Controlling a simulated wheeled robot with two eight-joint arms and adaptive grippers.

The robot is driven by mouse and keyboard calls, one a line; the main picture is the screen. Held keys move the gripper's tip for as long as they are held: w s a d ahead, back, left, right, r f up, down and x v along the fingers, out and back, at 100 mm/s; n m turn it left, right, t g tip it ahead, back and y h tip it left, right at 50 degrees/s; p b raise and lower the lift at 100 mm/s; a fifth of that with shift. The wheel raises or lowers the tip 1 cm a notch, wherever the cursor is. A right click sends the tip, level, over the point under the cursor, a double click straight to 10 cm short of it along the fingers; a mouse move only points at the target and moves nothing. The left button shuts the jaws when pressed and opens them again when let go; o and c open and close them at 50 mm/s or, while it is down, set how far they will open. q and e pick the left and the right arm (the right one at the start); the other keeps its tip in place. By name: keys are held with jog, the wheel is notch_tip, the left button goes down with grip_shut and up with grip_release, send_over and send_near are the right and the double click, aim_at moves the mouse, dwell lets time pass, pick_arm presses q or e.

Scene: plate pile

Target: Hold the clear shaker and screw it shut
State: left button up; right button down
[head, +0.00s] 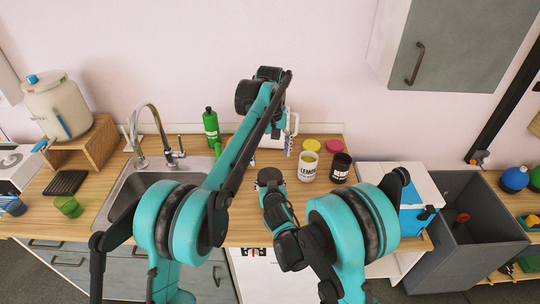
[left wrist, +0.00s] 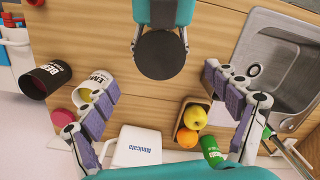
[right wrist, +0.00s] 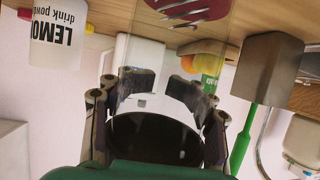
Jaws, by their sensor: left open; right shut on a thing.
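The clear shaker (right wrist: 182,12), with red markings, shows upside down in the right wrist view. Its round black lid (right wrist: 155,140) is at the end nearer my wrist. My right gripper (right wrist: 161,82) is shut around the shaker near that end. In the left wrist view the lid (left wrist: 165,53) is seen from above; it also shows in the head view (head: 270,176). My left gripper (left wrist: 160,82) is open and empty above it, fingers spread to either side, apart from the lid. I cannot tell how tightly the lid sits; the thread is hidden.
A lemon jar (head: 308,168) and a berry jar (head: 340,169), both open, stand to the right, with yellow and red lids behind. The sink (head: 120,197) is left. A fruit basket (left wrist: 205,104), green bottle (head: 210,124) and white appliance (left wrist: 137,147) stand at the back.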

aim_at(270, 175)
pick_arm(q)
jog(key=shift+f, duration=0.1)
jog(key=shift+s+f, duration=0.2)
jog(key=shift+f, duration=3.75)
jog(key=c, duration=1.2)
jog(key=m, duration=0.5)
jog(key=o, duration=1.2)
jog(key=shift+o, duration=0.2)
jog(key=shift+r, duration=0.1)
